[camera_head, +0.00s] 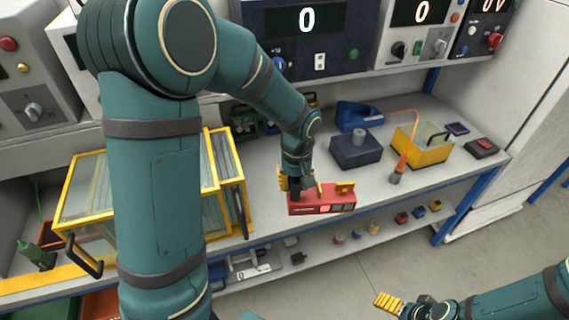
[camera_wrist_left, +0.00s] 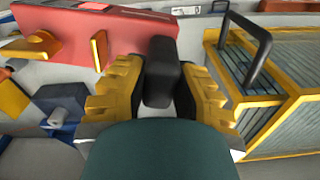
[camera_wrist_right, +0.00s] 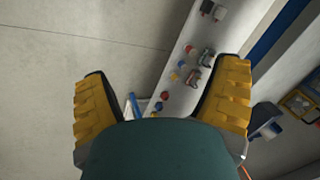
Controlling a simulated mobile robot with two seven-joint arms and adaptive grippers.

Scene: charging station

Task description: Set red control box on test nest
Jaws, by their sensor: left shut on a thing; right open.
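The red control box (camera_head: 318,202) is near the table's front edge in the head view, with yellow tabs and a row of light windows on its side. It also shows in the left wrist view (camera_wrist_left: 68,42). My left gripper (camera_head: 298,188) is shut on a black upright part at the box's end; that part (camera_wrist_left: 161,72) stands between its yellow fingers. I cannot tell whether the box touches the table. No part is clearly recognisable as the test nest. My right gripper (camera_wrist_right: 165,90) is open and empty, out over the floor at lower right.
A yellow-framed clear case (camera_head: 230,180) stands left of the box. Behind the box are a dark blue block (camera_head: 355,152) and a yellow tray-like fixture (camera_head: 425,150) with an orange-handled tool (camera_head: 403,160). A shelf with small parts (camera_head: 340,240) runs below the table. Instrument panels (camera_head: 300,45) line the back.

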